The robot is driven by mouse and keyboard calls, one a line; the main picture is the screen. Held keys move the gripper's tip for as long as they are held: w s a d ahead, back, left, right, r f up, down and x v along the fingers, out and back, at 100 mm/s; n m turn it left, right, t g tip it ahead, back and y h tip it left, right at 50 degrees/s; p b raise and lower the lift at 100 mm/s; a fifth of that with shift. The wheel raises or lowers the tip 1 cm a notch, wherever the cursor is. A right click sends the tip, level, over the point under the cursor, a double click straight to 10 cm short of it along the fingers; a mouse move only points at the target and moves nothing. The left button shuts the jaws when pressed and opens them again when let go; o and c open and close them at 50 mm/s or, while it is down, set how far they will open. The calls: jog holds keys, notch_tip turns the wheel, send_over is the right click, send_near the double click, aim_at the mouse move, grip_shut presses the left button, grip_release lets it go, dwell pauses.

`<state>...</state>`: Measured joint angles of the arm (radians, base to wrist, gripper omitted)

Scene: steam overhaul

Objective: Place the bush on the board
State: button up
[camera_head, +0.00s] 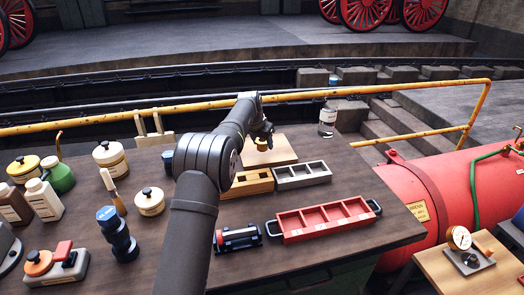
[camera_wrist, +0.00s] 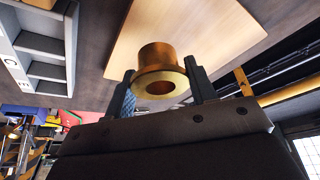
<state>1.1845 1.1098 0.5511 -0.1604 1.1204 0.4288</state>
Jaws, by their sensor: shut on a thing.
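The bush (camera_wrist: 158,72) is a brass-coloured, flanged ring with a hole through it. My gripper (camera_wrist: 158,92) is shut on it, with one dark finger on each side of the flange. In the head view the bush (camera_head: 262,144) shows small and yellow below the end of my arm. The board (camera_head: 284,154) is a pale wooden slab at the back of the bench, and the bush is over it. The board also fills the upper middle of the wrist view (camera_wrist: 205,25). I cannot tell whether the bush touches the board.
In front of the board stand a wooden tray (camera_head: 249,191) and a grey tray (camera_head: 304,182). A red tray (camera_head: 325,237) is nearer. A clear bottle (camera_head: 327,120) stands right of the board. Several jars and tools crowd the bench's left side.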

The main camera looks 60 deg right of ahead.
aim_at(264, 156)
jog(key=shift+w+f, duration=0.1)
jog(key=shift+f, duration=1.85)
jog(key=shift+f, duration=0.2)
jog(key=o, duration=1.2)
jog(key=shift+o, duration=0.2)
jog(key=v, duration=1.2)
